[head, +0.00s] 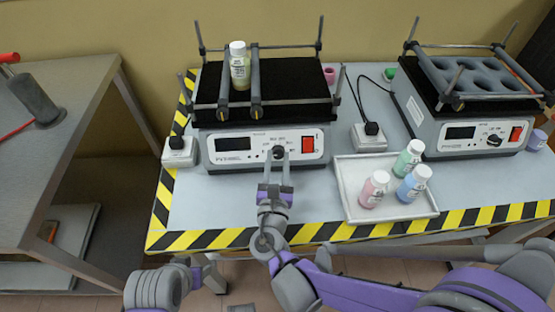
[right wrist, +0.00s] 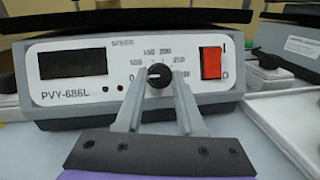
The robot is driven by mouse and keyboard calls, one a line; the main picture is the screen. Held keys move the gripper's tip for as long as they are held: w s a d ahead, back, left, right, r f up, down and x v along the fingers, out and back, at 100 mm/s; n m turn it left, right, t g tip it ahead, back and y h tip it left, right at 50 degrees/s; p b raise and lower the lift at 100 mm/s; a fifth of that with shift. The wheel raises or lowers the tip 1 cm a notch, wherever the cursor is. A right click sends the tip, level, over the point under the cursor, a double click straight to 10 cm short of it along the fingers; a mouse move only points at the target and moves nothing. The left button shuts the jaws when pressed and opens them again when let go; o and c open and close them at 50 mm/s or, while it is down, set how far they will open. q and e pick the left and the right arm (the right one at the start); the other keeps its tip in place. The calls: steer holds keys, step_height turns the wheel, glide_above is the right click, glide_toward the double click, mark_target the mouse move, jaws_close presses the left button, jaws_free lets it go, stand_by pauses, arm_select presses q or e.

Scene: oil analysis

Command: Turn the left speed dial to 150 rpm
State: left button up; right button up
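The left shaker (head: 225,160) stands on the table with a dark display (head: 233,144). Its black round speed dial (right wrist: 159,76) sits between the display and the red switch, with printed numbers around it, 150 at its upper left. A small light mark shows on the dial's left part; its exact setting is hard to read. My right gripper (head: 277,160) is in front of the dial. In the right wrist view its two fingers (right wrist: 159,80) are apart, one on each side of the dial, with small gaps visible.
A capped bottle (head: 239,68) stands between bars on the left shaker. A red switch (right wrist: 211,63) is right of the dial. A white tray (head: 350,200) with pink, blue and green bottles lies to the right. A second shaker (head: 430,130) stands farther right.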

jaws_close()
steer(key=shift+m, duration=0.3)
steer(key=m, duration=0.1)
steer(key=m+h+p, duration=0.1)
steer(key=m, duration=0.1)
steer(key=m+g+h, duration=0.1)
steer(key=shift+a+r+p, duration=0.15)
steer(key=shift+a+p, duration=0.1)
steer(key=shift+p, duration=0.1)
steer(key=m, duration=0.2)
steer(key=m+g+h+p, duration=0.1)
steer(key=shift+a+r+m+g+h, duration=0.1)
steer(key=shift+r+m+g+h, duration=0.05)
steer(key=shift+m+g+h, duration=0.2)
steer(key=m+g+p, duration=0.1)
steer(key=m, duration=0.1)
steer(key=m+g+p, duration=0.1)
steer(key=m+p, duration=0.1)
steer(key=m, duration=0.1)
steer(key=shift+w+r+h, duration=0.15)
steer(key=shift+h, duration=0.2)
steer(key=shift+m+g+p, duration=0.85)
steer(key=shift+m, duration=0.7)
